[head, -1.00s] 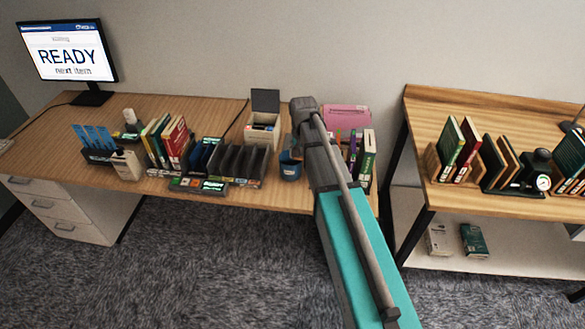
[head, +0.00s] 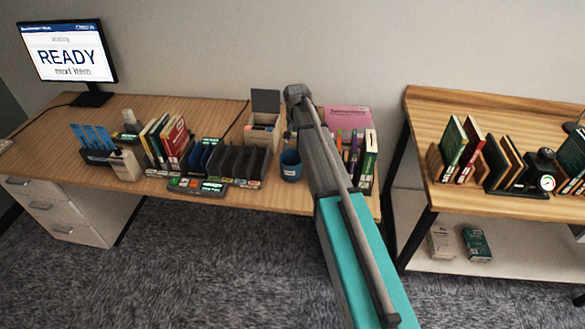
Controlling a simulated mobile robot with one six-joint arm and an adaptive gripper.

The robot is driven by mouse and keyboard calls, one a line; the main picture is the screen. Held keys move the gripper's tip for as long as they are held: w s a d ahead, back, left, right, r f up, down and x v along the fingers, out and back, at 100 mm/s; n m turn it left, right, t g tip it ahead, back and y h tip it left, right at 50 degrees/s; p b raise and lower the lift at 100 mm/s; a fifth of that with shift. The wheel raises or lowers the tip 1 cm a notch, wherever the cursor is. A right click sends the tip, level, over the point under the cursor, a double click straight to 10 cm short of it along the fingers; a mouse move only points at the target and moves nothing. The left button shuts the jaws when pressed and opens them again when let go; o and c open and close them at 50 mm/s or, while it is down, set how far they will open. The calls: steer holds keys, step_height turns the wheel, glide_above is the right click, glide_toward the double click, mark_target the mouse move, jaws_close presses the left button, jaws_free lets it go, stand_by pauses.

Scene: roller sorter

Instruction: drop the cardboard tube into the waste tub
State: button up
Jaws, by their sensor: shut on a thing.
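A small dark blue tub (head: 290,171) stands near the front edge of the left desk, just left of my arm; it may be the waste tub. Its inside is too small to make out. My arm reaches up over the desk from the bottom right and ends above and behind the tub. My gripper is not visible; the arm hides it. I see no cardboard tube.
Left of the tub are a lidded box (head: 262,130), a dark slotted rack (head: 237,163) and upright books (head: 166,142). A pink folder (head: 349,118) and more books (head: 369,158) stand right of my arm. A shelf table (head: 480,206) stands further right.

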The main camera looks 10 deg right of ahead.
steer(key=shift+f, duration=0.15)
steer(key=shift+f+b, duration=2.85)
steer(key=shift+b, duration=0.15)
steer(key=o, duration=0.5)
steer(key=s+r+n+p, duration=0.1)
steer(key=s, duration=0.8)
steer(key=s+r+n+p, duration=0.1)
steer(key=s+n, duration=0.1)
steer(key=s, duration=0.8)
steer(key=s+r+n+p, duration=0.1)
steer(key=s+n, duration=0.1)
steer(key=s, duration=0.8)
steer(key=shift+d+r, duration=0.15)
